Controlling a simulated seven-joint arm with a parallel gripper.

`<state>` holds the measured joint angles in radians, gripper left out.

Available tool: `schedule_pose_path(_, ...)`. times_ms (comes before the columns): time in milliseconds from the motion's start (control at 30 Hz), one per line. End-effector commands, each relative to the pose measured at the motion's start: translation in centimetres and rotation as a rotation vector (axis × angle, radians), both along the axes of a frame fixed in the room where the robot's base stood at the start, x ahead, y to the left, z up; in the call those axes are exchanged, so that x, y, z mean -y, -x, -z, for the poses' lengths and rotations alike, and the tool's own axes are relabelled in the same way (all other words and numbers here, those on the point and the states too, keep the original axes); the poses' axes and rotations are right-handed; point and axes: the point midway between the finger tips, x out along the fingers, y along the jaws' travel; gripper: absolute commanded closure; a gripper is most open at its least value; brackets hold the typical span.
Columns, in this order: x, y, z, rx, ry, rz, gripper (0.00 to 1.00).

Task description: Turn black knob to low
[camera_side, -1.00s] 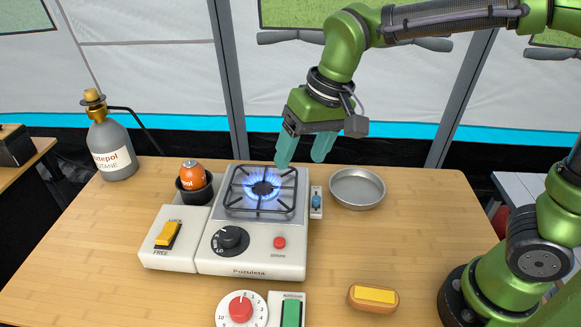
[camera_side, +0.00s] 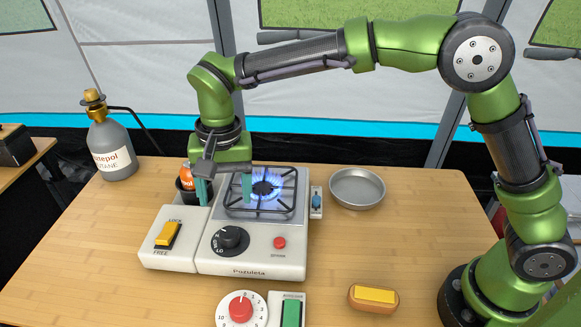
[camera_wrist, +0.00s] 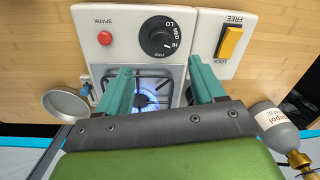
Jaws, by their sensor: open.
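The black knob (camera_side: 230,240) is on the front left of the white stove (camera_side: 255,262). In the wrist view the knob (camera_wrist: 158,37) shows LO, MED and HI marks, and its white pointer line looks turned toward the HI side. A blue flame (camera_side: 264,188) burns on the burner under the black grate. My gripper (camera_side: 224,192) is open and empty, fingers pointing down, behind the knob and above the left side of the grate. In the wrist view its two teal fingers (camera_wrist: 163,92) stand apart, with the knob ahead of and between them.
A yellow lock switch (camera_side: 167,234) is left of the knob, and a red spark button (camera_side: 279,242) is right. A metal pan (camera_side: 357,188) sits at right. A dial timer (camera_side: 241,309) and sponge (camera_side: 373,297) are in front.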

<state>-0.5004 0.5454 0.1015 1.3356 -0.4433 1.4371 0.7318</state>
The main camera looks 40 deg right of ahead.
Motion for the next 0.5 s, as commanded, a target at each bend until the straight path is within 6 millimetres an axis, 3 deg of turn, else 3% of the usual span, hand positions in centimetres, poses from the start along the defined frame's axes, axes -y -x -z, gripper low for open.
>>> schedule_pose_path(300, -0.3, -0.1, 6.9, -0.004, 0.000, -0.001, 0.32)
schedule_pose_path(500, -0.5, -0.3, 9.4, -0.001, 0.000, -0.001, 0.32)
